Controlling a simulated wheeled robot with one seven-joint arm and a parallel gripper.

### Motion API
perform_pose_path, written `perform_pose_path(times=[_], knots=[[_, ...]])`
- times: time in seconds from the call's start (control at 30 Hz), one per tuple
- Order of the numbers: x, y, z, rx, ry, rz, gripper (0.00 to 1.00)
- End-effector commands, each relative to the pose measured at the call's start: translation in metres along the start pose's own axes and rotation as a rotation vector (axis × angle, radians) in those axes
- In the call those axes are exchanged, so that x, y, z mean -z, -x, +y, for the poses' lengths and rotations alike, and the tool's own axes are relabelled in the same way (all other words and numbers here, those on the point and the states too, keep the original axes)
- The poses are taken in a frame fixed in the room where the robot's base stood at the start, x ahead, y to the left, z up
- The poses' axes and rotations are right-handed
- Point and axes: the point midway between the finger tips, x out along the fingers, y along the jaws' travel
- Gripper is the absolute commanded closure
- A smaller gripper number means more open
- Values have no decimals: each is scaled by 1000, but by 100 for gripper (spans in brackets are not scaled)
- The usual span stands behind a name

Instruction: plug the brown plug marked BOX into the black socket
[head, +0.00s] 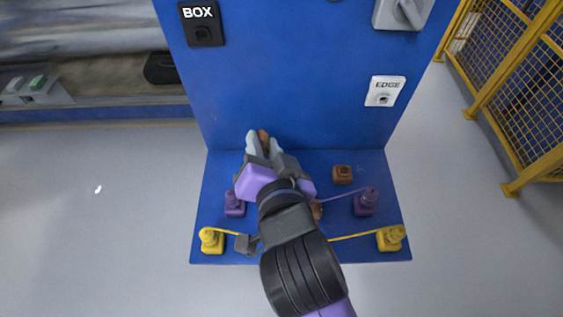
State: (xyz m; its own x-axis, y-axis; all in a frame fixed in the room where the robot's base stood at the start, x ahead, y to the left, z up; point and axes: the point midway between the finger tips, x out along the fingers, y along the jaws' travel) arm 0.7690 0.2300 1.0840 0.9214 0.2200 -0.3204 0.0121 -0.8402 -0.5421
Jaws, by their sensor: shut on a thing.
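My gripper (263,145) is shut on a small brown plug (264,136), which shows between the pale fingertips in front of the blue panel. Most of the plug is hidden by the fingers, and no marking can be read on it. The black socket (204,34), with a white BOX label on top, is on the upper left of the blue panel. In the picture my gripper is below and to the right of this socket, apart from it.
A white EDGE socket (384,92) is on the panel's right. The blue shelf (225,170) bears a brown block (342,174), purple posts (366,202) and yellow posts (391,239) with cords, and a grey piece (246,244). Yellow fencing (515,90) stands at right.

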Motion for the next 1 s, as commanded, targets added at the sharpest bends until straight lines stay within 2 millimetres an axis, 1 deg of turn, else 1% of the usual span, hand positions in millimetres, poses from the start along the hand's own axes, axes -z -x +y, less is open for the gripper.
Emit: perform_pose_path(times=[0.03,0.1,0.37,0.6,0.7,0.8,0.9,1.0], knots=[[4,-4,-13,23,-70,9,100],[9,-8,-26,49,-177,24,100],[26,-20,-75,159,-554,82,100],[44,-26,-119,314,-898,102,100],[49,-27,-132,390,-1036,82,100],[50,-26,-139,459,-1151,44,100],[52,-23,-143,504,-1233,17,100],[52,-23,-144,522,-1272,13,100]])
